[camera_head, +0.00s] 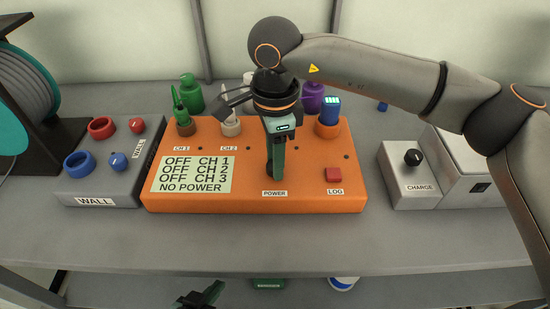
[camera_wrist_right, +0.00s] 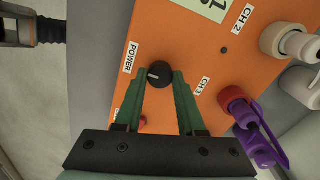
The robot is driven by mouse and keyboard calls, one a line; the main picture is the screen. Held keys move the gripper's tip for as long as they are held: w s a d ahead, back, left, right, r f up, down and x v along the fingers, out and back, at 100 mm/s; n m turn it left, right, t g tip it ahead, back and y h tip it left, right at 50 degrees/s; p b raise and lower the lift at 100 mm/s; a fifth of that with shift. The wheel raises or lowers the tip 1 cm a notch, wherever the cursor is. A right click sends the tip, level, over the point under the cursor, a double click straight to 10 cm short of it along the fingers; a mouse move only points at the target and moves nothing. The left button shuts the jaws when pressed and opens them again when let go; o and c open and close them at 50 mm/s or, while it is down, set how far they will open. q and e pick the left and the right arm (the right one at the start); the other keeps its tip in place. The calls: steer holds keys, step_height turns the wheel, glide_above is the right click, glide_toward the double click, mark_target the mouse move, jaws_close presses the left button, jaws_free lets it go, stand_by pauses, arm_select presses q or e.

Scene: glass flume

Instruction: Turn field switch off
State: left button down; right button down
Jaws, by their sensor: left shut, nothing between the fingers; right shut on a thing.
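The orange control box (camera_head: 300,198) stands on the bench, and its display (camera_head: 192,174) reads OFF for CH 1, CH 2 and CH 3, and NO POWER. My right gripper (camera_head: 276,176) points down over the box at the POWER label (camera_head: 274,193). In the right wrist view its green fingers are shut on the black POWER knob (camera_wrist_right: 158,74), one on each side, with a white mark on the knob's top. No label reading "field" shows. My left gripper (camera_head: 203,294) is shut and empty at the bottom edge, below the bench front.
A red LOG button (camera_head: 334,174) is right of the knob. Colored plugs, including a purple one (camera_wrist_right: 258,132), stand along the box's back. A grey WALL box (camera_head: 104,184) is left, a CHARGE box (camera_head: 413,173) right. The bench front (camera_head: 260,245) is clear.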

stand_by(0.4)
steer(key=c, duration=0.5)
jaws_free()
step_height(320, 180, up, 13)
steer(key=p, duration=0.1)
steer(key=shift+f, duration=0.2)
